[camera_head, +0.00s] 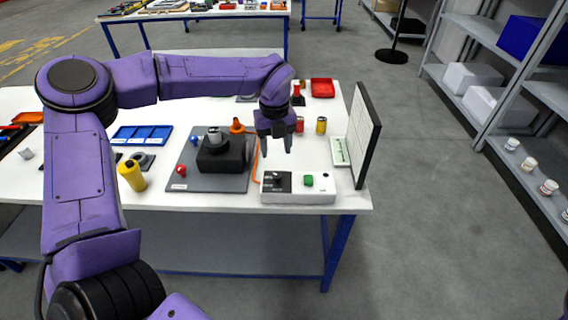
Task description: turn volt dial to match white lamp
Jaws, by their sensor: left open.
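A low white box (298,195) stands at the front right edge of the table. On its top are a dark part (283,181) at the left and a green knob or button (308,180) near the middle. They are too small to read, so I cannot tell which is the volt dial or how it is set. I cannot make out a white lamp. My left gripper (277,152) is open and empty, pointing down above and just behind the box, apart from it. My right gripper is not in view.
A grey mat (180,180) with a black block (222,155) lies left of the box. A yellow cylinder (132,175) and blue tray (142,135) are farther left. A tall dark panel (362,135) stands at the right edge, beside a green-and-white piece (340,151).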

